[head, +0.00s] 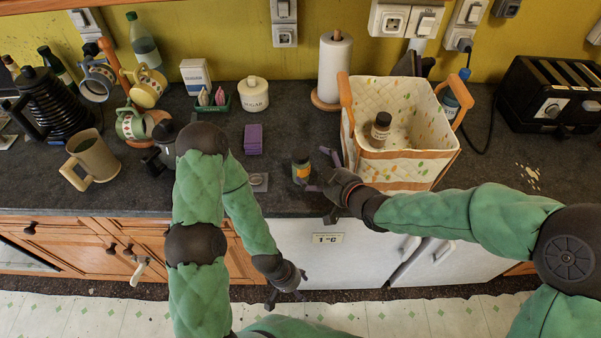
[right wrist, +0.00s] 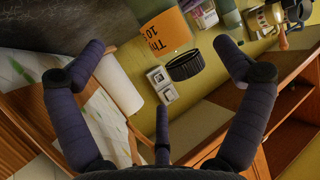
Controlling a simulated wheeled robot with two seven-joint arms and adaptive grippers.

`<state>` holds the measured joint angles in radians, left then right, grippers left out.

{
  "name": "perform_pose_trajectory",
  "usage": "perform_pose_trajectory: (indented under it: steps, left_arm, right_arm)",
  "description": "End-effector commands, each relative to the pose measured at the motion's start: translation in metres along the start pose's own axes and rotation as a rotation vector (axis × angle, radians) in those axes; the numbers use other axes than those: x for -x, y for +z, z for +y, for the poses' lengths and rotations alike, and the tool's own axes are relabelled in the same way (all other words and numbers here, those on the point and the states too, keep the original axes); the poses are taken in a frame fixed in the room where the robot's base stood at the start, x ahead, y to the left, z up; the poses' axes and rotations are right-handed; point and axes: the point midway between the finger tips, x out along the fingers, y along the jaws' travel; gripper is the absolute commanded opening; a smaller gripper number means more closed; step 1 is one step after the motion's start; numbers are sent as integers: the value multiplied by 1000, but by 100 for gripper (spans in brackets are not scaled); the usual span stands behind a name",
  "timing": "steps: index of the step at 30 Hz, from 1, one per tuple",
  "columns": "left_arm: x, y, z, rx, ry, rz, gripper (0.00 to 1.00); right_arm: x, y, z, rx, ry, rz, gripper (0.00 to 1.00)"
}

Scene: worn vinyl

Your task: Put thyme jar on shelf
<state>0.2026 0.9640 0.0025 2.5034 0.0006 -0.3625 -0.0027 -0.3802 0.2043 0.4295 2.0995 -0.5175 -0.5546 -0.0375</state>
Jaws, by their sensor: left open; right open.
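The thyme jar (head: 300,170) is small, with a dark lid and an orange label, and stands on the dark counter near its front edge. In the right wrist view its orange label (right wrist: 163,34) and black lid (right wrist: 185,66) show ahead between my fingers. My right gripper (head: 322,171) is open just right of the jar, with its purple fingers pointing at it; whether they touch it I cannot tell. It also shows in the right wrist view (right wrist: 160,46). My left gripper (head: 287,297) is open and empty, low in front of the cabinets. Wooden shelf boards (right wrist: 292,120) show in the right wrist view.
A quilted basket (head: 418,171) holding a brown jar (head: 381,130) stands right of my right gripper. A purple stack (head: 253,139), a sugar pot (head: 253,95) and a paper roll (head: 334,65) stand behind. Mugs and a coffee press crowd the left; a toaster (head: 552,95) stands right.

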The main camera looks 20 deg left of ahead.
Motion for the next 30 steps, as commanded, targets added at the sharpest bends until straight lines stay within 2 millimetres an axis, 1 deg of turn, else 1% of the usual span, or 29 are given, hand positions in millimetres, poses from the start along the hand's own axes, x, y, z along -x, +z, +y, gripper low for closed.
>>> perform_pose_trajectory:
  steps: [9,12,15,21,22,23,24,26,27,28,29,30]
  left_arm:
    - [-14,-1,-5,0,0,0,63]
    - [-16,-1,-6,0,0,0,63]
    - [-16,-1,-6,0,0,0,63]
    - [-16,-1,-6,0,0,0,63]
    - [-16,-1,-6,0,0,0,63]
    - [-16,-1,-6,0,0,1,63]
    - [-16,-1,-6,0,0,1,63]
    - [-16,-1,-6,0,0,0,63]
    - [-16,-1,-6,0,0,0,63]
    - [-16,-1,-6,0,0,0,63]
    - [-16,-1,-6,0,0,1,63]
    - [-16,-1,-6,0,0,0,63]
  right_arm:
    - [-40,0,-4,0,-2,-1,99]
    - [-48,-1,-4,0,-1,-1,99]
    - [-51,-1,-4,0,-1,-1,99]
    - [-51,-2,-4,0,0,-1,99]
    - [-51,-2,-4,0,0,-1,94]
    - [-51,-2,-4,0,0,-1,85]
    - [-51,-2,-4,0,0,-1,74]
    - [-51,-2,-4,0,0,-1,57]
    - [-51,-2,-4,0,0,-1,46]
    - [-51,-2,-4,0,0,-1,37]
    - [-51,-2,-4,0,0,-1,33]
    - [-51,-2,-4,0,0,-1,33]
